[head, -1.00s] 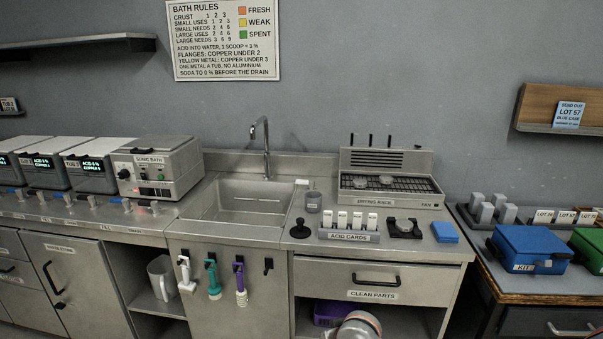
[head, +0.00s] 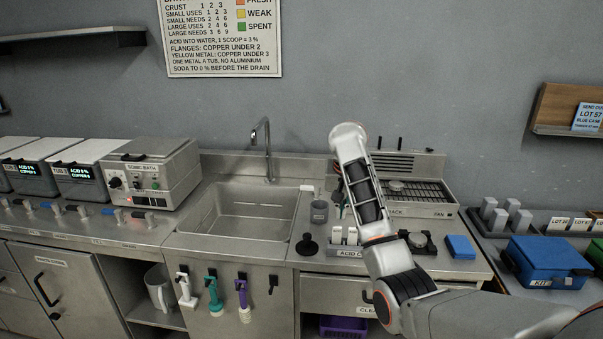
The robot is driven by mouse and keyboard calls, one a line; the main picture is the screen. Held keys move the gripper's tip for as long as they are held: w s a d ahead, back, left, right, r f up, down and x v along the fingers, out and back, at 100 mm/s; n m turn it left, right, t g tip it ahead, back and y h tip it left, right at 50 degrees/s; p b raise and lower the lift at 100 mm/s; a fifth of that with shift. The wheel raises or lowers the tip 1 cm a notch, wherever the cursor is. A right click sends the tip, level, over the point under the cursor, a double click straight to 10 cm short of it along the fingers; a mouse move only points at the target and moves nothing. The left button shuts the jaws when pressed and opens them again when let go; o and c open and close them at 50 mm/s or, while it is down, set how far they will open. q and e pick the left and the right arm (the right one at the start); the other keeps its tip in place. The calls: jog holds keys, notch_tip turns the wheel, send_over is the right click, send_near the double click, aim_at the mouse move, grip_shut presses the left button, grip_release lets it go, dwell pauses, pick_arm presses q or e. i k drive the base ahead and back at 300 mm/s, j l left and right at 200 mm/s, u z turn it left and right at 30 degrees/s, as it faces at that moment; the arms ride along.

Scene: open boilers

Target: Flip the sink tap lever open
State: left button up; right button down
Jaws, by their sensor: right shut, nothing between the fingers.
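The sink tap (head: 267,150) is a tall curved metal faucet behind the sink basin (head: 250,215). A small pale lever-like piece (head: 307,188) lies at the sink's back right corner, to the right of the tap; its exact position is too small to read. My right arm reaches up from the lower right. My right gripper (head: 342,208) is mostly hidden behind my own wrist, to the right of the pale piece and apart from it in the picture. It is shut and empty. My left gripper is not in view.
A grey cup (head: 319,211) and a black knob-like stand (head: 307,244) are right of the sink. The sonic bath (head: 152,174) stands left. The basin looks empty.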

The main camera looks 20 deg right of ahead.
aim_at(315, 190)
jog(key=i+l, duration=0.15)
jog(key=i, duration=0.4)
jog(key=i+l, duration=0.1)
jog(key=i, duration=0.5)
